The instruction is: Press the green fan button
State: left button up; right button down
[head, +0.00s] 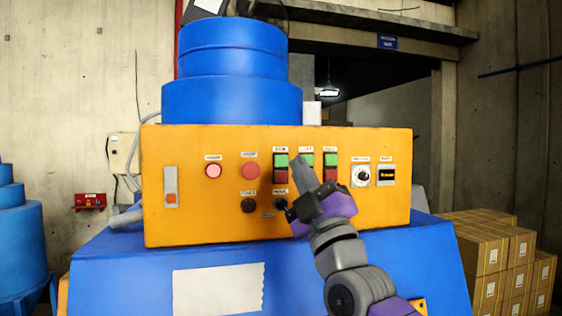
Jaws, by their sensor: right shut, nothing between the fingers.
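The orange control panel (230,222) faces me on the blue machine. It carries three green-over-red button pairs with small labels that I cannot read reliably, so I cannot tell which one is the fan. The left green button (281,160) and the right green button (330,160) show clearly. The middle green button (308,160) is partly covered by my right gripper (299,160), and its red partner is mostly hidden. My right gripper is shut and empty, its tips in front of the panel between the left and middle pairs. I cannot tell whether it touches. My left gripper is out of view.
Red round buttons (250,170) and dark knobs (248,205) sit left of the pairs. A round selector (361,176) and a small display (387,174) are on the right. Stacked cartons (485,250) stand at the far right.

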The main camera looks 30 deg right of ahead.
aim_at(281, 161)
jog(key=w+d+p, duration=0.2)
jog(key=w+p, duration=0.2)
jog(key=w, duration=0.4)
jog(key=shift+w, duration=0.3)
jog(key=shift+w, duration=0.1)
dwell(1.7)
jog(key=shift+w+d, duration=0.1)
jog(key=shift+w, duration=0.25)
jog(key=shift+w+d+p, duration=0.15)
jog(key=shift+w+p, duration=0.25)
dwell(0.7)
dwell(0.3)
jog(key=shift+s+a+b, duration=0.25)
jog(key=shift+s+b, duration=0.6)
